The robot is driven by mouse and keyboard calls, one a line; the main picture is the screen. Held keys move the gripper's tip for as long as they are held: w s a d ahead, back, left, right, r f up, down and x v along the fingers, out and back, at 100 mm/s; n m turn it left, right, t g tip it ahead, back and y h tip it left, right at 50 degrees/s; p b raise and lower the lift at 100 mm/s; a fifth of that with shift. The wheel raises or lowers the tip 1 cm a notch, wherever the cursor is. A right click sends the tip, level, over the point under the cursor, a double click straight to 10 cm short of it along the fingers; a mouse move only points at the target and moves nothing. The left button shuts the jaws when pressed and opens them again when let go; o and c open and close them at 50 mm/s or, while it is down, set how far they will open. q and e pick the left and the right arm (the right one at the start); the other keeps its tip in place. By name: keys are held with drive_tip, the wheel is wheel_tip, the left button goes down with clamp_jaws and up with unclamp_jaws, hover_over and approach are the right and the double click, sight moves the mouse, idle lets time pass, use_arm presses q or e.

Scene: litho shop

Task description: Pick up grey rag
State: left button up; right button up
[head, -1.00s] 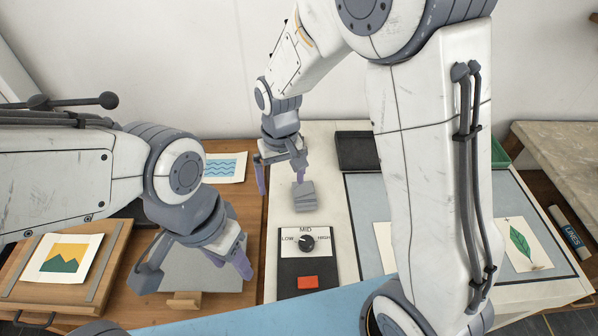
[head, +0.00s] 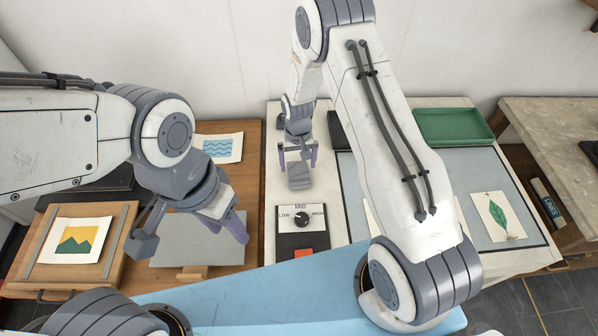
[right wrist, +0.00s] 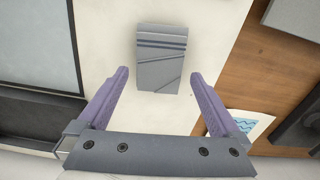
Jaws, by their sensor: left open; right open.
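The grey rag (head: 300,177) is a small folded rectangle with creased lines, lying flat on the white table strip. It also shows in the right wrist view (right wrist: 161,62), ahead of the fingertips and centred between their lines. My right gripper (head: 298,160) is open with purple fingers and hangs just behind the rag in the head view. In the right wrist view its fingers (right wrist: 159,75) are apart with nothing between them. My left gripper (head: 195,240) is open and empty above the grey board on the wooden bench.
A control box (head: 302,217) with a MID dial and red button stands in front of the rag. A wave print (head: 219,148) lies left. A green tray (head: 453,127), a leaf print (head: 497,216) and a dark tray (right wrist: 42,118) lie on the rag's other side.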

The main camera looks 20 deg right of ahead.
sight(298, 171)
drive_tip(key=shift+f+p, duration=0.55)
drive_tip(key=shift+f, duration=1.2)
drive_tip(key=c, duration=1.2)
use_arm(q)
drive_tip(key=shift+r, duration=0.85)
use_arm(e)
drive_tip(key=shift+o, duration=0.2)
drive_tip(key=shift+r, duration=0.1)
drive_tip(key=shift+w+r+b, duration=0.1)
drive_tip(key=shift+r+b, duration=0.35)
drive_tip(key=shift+r, duration=0.15)
wheel_tip(298, 171, up, 2)
drive_tip(key=shift+r+b, duration=0.25)
drive_tip(key=shift+b, duration=0.5)
use_arm(q)
wheel_tip(298, 171, down, 5)
drive_tip(key=b, duration=0.3)
drive_tip(key=shift+f, duration=0.2)
use_arm(e)
drive_tip(key=s+d+r, duration=0.6)
drive_tip(key=s+r, duration=0.1)
drive_tip(key=s, duration=0.3)
drive_tip(key=shift+d, duration=0.15)
drive_tip(key=shift+r, duration=0.1)
